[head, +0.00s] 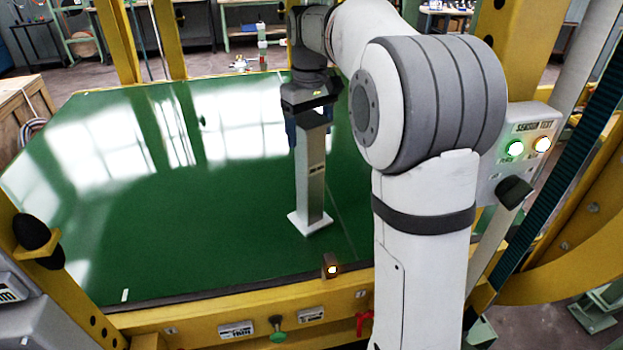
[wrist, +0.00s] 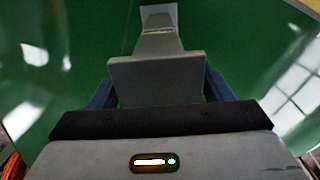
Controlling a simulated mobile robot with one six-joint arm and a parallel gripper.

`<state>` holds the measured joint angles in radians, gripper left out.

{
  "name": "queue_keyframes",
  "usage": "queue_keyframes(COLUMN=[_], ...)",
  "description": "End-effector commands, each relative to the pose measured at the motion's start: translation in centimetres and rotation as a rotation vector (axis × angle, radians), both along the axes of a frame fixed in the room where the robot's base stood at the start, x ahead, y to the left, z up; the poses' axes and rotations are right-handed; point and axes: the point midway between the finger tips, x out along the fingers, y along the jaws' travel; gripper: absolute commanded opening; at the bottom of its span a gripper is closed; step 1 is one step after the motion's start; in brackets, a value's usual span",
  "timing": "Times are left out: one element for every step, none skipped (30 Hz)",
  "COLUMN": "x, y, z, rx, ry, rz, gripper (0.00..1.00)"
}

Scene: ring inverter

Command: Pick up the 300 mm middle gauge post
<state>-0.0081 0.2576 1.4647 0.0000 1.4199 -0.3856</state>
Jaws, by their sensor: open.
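The grey gauge post (head: 311,180) stands upright on its pale square base (head: 310,223) on the green floor, towards the right of the table in the head view. In the wrist view the post's top (wrist: 157,75) is close to the camera, with its shaft narrowing away to the base (wrist: 158,12). My gripper (head: 308,122) is at the top of the post. In the wrist view its blue fingers (wrist: 160,92) are open, one on either side of the post top. I cannot tell whether they touch it.
A yellow frame (head: 190,325) borders the green table (head: 190,220), with a small lit lamp (head: 331,266) near the front edge. A sensor test box (head: 528,150) stands at the right. A wooden crate (head: 20,110) is at the left. The table left of the post is clear.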

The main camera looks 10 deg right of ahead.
Motion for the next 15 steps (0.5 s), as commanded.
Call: queue_keyframes(x=[0.0,-0.1,0.0,0.0,0.0,0.0,0.0,0.0,0.0,0.0,0.0,0.0,0.0,0.0,0.0], y=[0.0,0.0,0.0,0.0,0.0,0.0,0.0,0.0,0.0,0.0,0.0,0.0,0.0,0.0,0.0], z=[-1.1,-1.5,-2.1,-2.4,-2.7,-3.0,-3.1,-3.2,-3.3,-3.3,-3.3,-3.3,-3.3,-3.3,-3.3], rx=[0.000,0.000,0.000,0.000,0.000,0.000,0.000,0.000,0.000,0.000,0.000,0.000,0.000,0.000,0.000], ry=[0.002,0.002,0.002,0.001,0.001,0.001,0.000,0.000,-0.001,-0.001,-0.001,-0.001,-0.001,-0.001,-0.001], rz=[0.000,0.000,0.000,0.000,-0.001,-0.001,-0.001,-0.001,-0.001,-0.001,-0.001,-0.001,-0.001,-0.001,-0.001], gripper=[0.73,0.73,0.73,0.73,0.73,0.73,0.73,0.73,0.73,0.73,0.73,0.73,0.73,0.73,0.71])
